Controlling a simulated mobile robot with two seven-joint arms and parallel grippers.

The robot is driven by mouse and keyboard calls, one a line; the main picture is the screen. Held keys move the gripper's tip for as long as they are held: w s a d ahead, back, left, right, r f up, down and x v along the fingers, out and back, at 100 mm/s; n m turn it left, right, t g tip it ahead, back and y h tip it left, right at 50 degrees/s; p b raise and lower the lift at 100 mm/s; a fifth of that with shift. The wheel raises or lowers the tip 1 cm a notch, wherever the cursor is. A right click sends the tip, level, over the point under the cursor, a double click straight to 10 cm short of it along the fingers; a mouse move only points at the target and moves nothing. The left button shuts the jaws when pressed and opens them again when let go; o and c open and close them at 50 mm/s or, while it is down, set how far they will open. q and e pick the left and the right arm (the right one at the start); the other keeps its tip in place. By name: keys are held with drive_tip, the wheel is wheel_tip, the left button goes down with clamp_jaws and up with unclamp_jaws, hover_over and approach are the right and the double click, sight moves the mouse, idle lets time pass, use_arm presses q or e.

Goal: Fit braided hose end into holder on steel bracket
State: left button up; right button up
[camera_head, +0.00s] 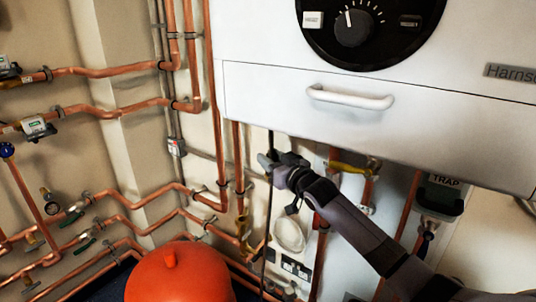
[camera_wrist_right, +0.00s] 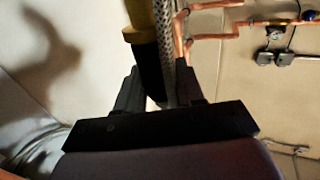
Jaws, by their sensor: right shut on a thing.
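My right gripper (camera_head: 268,163) is below the white boiler's lower edge, its arm coming in from the lower right. In the right wrist view, its two black fingers (camera_wrist_right: 159,70) are on either side of the grey braided hose (camera_wrist_right: 167,45). The gripper is shut on this hose, which runs up out of the picture. A black sleeve with a yellow collar (camera_wrist_right: 139,35) is right beside the hose; I cannot tell whether they touch. In the head view a thin dark line (camera_head: 267,215) hangs below the gripper, perhaps the hose. I cannot make out the hose end, holder or steel bracket. My left gripper is not in view.
The white boiler (camera_head: 290,110) with its handle (camera_head: 350,97) is just above the gripper. Copper pipes (camera_head: 110,105) line the wall at left. A yellow-handled valve (camera_head: 347,169) is right of the gripper. A red-orange vessel (camera_head: 180,275) stands below.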

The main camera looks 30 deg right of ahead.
wheel_tip(320, 180, down, 6)
drive_tip(key=b, duration=0.3)
drive_tip(key=shift+r, duration=0.2)
wheel_tip(320, 180, down, 3)
drive_tip(key=shift+f+b, duration=0.15)
drive_tip(key=shift+b, duration=0.9)
use_arm(q)
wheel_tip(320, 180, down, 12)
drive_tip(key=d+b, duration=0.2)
drive_tip(key=b, duration=0.8)
use_arm(e)
wheel_tip(320, 180, down, 32)
drive_tip(key=b, duration=1.3)
drive_tip(key=shift+f, duration=0.2)
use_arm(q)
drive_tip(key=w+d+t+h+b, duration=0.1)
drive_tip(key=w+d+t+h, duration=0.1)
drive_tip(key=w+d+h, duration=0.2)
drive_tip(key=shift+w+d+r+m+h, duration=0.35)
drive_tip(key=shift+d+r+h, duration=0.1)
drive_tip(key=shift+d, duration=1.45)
use_arm(e)
drive_tip(key=shift+f, duration=0.8)
